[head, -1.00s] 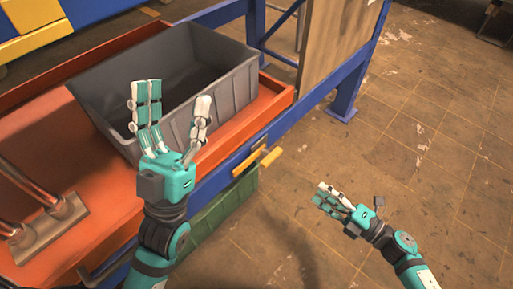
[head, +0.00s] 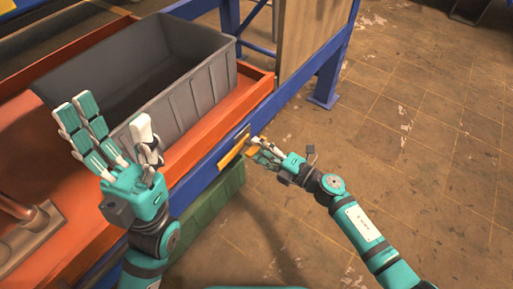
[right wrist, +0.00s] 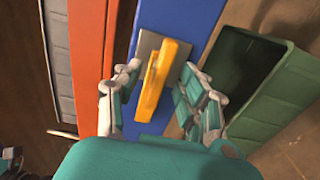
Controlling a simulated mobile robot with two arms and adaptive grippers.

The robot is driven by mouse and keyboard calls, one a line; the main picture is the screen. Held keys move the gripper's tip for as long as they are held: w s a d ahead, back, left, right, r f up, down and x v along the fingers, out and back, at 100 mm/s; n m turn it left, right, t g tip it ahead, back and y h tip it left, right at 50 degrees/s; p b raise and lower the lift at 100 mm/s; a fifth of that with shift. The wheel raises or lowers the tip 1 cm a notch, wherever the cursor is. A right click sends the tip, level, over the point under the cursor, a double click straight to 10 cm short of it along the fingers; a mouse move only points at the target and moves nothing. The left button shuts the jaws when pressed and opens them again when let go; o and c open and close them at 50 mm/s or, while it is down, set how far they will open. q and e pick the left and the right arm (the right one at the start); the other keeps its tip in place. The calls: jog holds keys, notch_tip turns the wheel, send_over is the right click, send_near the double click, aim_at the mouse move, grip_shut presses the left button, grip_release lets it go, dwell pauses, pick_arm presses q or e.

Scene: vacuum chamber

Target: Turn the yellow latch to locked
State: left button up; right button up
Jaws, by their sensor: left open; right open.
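The yellow latch (right wrist: 157,82) sits on a plate on the blue beam (right wrist: 200,25) below the orange tray edge. In the head view the latch (head: 232,153) shows at the beam's side, partly by my right fingers. My right gripper (right wrist: 160,98) is open, with its fingers on both sides of the latch handle. I cannot tell whether they touch it. In the head view my right gripper (head: 262,149) is at the latch's right end. My left gripper (head: 122,138) is open and empty, in front of the grey bin.
A grey bin (head: 190,100) stands on the orange tray (head: 255,88). A green bin (head: 215,195) is under the blue beam; it is right of the latch in the right wrist view (right wrist: 265,95). Open floor lies to the right.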

jog(key=shift+w+a, duration=0.4)
jog(key=shift+a, duration=0.15)
grip_shut()
